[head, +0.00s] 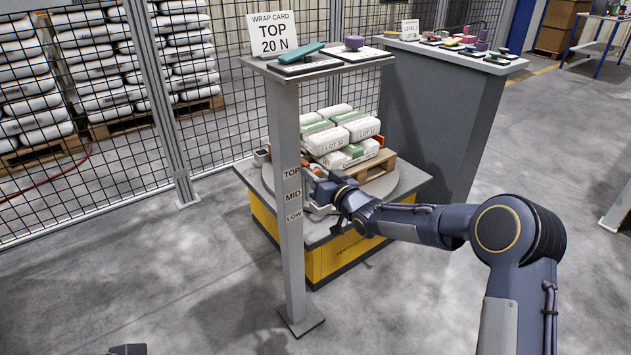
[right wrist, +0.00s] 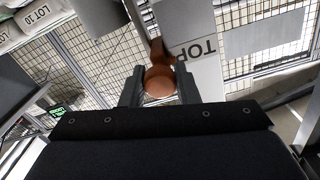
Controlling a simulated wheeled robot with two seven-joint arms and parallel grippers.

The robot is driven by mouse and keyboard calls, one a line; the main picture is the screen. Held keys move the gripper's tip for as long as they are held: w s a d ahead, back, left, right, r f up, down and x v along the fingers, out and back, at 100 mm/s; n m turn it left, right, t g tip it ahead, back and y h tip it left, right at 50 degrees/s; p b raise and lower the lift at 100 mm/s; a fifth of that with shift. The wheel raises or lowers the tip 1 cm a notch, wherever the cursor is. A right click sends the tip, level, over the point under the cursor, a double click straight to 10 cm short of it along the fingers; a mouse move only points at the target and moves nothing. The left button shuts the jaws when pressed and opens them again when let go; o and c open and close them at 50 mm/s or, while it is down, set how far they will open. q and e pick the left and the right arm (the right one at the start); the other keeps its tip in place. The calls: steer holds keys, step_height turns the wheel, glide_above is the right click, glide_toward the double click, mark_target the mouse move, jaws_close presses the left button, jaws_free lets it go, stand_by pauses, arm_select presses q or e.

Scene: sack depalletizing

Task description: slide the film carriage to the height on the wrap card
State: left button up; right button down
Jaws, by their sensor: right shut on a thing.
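The wrap card (head: 273,35) reads "TOP 20 N" and stands on top of the grey post (head: 291,235). The post carries the labels TOP, MID and LOW. In the right wrist view the right gripper (right wrist: 160,90) is shut on the orange-brown handle (right wrist: 158,80) of the film carriage, in front of the TOP label. A bit of orange shows in the head view (head: 309,166); the post and gripper hide the rest of the carriage.
A pallet of lot-marked sacks (head: 343,131) sits on the round turntable (head: 402,185) over a yellow-sided base (head: 320,259), close to the right gripper. A wire fence (head: 95,165) stands behind. A grey cabinet (head: 440,115) is at back right.

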steer(key=shift+w+r, duration=0.1)
steer(key=shift+r, duration=0.45)
steer(key=c, duration=1.4)
jaws_free()
steer(key=shift+o, duration=1.4)
steer(key=shift+f, duration=0.2)
steer(key=shift+p+v, duration=0.4)
steer(key=shift+v, duration=3.55)
